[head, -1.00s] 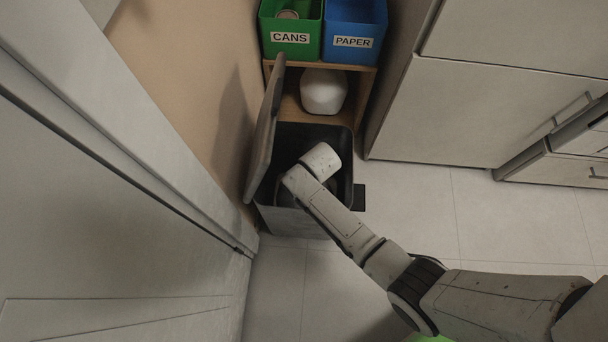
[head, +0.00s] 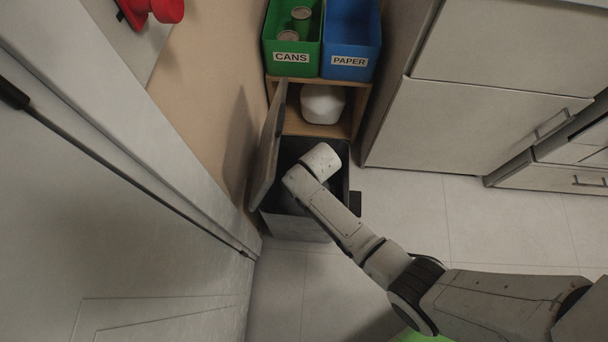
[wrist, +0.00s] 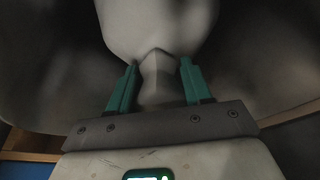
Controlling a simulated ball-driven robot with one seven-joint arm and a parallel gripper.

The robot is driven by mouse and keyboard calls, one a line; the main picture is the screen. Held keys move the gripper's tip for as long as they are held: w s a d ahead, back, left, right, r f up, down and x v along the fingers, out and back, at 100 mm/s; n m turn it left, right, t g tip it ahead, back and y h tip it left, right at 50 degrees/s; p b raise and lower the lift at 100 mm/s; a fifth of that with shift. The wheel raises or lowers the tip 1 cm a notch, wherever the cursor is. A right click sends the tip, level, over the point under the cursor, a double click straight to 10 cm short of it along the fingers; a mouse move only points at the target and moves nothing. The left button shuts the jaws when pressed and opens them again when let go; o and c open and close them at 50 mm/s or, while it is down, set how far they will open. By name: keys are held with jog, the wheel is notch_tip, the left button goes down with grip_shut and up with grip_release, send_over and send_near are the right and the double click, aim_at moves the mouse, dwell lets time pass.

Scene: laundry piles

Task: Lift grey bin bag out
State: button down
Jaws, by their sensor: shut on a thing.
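The grey bin (head: 298,227) stands on the floor against the left wall, with its lid (head: 268,150) swung open on the left. My arm reaches down into the bin in the head view, and its wrist hides most of the inside and the gripper. In the wrist view the grey bin bag (wrist: 160,28) fills the upper middle, with a gathered neck (wrist: 157,72) below its bulge. My gripper (wrist: 157,68) has its two green fingers on either side of that neck and is shut on it. Wide grey folds spread behind the fingers. How high the bag sits is hidden.
Behind the bin is a wooden shelf holding a white container (head: 322,104). A green CANS box (head: 291,58) and blue PAPER box (head: 346,62) sit on top. Cabinets (head: 490,120) stand at right. Clear floor (head: 410,215) lies right of the bin.

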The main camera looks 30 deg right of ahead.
notch_tip(320, 180, up, 14)
jog(key=p, duration=1.2)
jog(key=shift+f+p, duration=0.2)
jog(key=shift+p, duration=0.2)
jog(key=shift+w+r, duration=0.1)
jog(key=shift+r, duration=0.05)
notch_tip(320, 180, up, 21)
jog(key=p, duration=2)
dwell(0.4)
